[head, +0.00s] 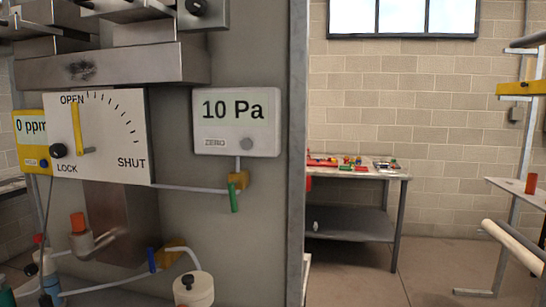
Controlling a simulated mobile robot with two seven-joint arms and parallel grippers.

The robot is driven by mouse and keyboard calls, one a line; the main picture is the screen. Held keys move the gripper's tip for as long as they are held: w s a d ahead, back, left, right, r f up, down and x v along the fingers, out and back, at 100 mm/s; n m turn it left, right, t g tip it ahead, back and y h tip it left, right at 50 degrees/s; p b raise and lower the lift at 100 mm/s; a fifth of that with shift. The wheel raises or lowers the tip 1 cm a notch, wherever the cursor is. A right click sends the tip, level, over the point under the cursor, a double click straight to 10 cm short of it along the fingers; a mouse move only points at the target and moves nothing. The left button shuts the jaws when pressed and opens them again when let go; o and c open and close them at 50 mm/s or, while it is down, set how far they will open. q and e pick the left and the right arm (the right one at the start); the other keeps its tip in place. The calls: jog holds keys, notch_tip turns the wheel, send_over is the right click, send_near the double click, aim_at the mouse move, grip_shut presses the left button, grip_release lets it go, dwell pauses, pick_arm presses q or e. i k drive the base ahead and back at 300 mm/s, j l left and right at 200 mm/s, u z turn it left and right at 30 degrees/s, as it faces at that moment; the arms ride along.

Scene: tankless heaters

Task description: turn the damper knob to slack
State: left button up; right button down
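A white damper plate (115,160) marked OPEN, SHUT and LOCK is on the grey panel at the left. Its yellow lever (77,125) stands nearly upright, with its tip at the OPEN end of the tick scale. A black knob (58,150) sits at the plate's left edge, just above the word LOCK. No word "slack" shows, and I cannot read a turn position on this knob. Neither of my grippers is in view.
A gauge (237,122) reading 10 Pa and a yellow meter (31,140) reading 0 ppm flank the plate. A grey metal box (110,66) juts out above. Valves, including an orange-capped one (78,223), and tubing lie below. A workbench (380,174) stands behind, right.

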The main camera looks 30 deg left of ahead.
aim_at(57, 151)
jog(key=u, duration=1.9)
jog(key=j+z, duration=0.45)
jog(key=i+j, duration=0.05)
jog(key=j, duration=0.05)
